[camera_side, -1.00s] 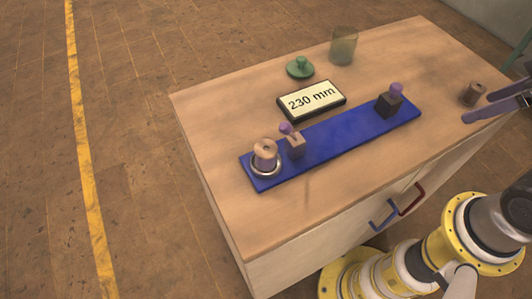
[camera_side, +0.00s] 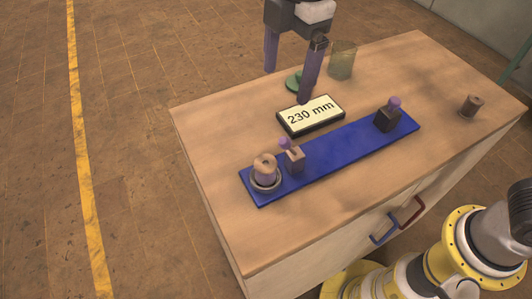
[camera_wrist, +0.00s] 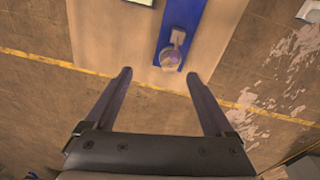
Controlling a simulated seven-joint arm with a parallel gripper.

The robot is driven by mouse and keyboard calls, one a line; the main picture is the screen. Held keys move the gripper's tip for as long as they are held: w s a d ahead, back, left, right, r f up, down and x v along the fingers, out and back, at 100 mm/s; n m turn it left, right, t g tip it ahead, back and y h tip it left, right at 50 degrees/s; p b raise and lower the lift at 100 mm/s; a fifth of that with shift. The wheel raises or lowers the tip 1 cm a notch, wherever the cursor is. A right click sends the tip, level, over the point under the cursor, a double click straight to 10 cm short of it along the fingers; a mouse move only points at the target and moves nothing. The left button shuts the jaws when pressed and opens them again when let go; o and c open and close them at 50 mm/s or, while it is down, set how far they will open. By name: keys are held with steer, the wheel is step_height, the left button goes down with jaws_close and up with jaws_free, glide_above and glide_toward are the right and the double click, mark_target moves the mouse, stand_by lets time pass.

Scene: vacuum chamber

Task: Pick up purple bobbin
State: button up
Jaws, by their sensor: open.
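A tan bobbin with a slightly purple-pink body (camera_side: 265,170) stands upright in a metal ring (camera_side: 262,187) at the left end of the blue board (camera_side: 335,148). I cannot tell for sure that it is the purple bobbin. In the wrist view the bobbin (camera_wrist: 168,58) is just beyond my fingertips, between them in picture width. My gripper (camera_side: 287,86) is open and empty, apart from the bobbin, and hangs fingers down over the display and the far side of the table. It also shows in the wrist view (camera_wrist: 158,74).
Beside the bobbin is a small tan block (camera_side: 295,160) with a purple knob. A dark block (camera_side: 387,120) with a purple knob stands at the board's right.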

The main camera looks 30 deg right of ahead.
steer(key=n, duration=0.1)
glide_toward(263, 165)
steer(key=shift+g+h, duration=0.3)
steer(key=shift+g, duration=0.1)
steer(key=f, duration=1.1)
steer(key=shift+w+a+f, duration=0.1)
steer(key=shift+w+a, duration=0.05)
steer(key=shift+w, duration=0.2)
jaws_close()
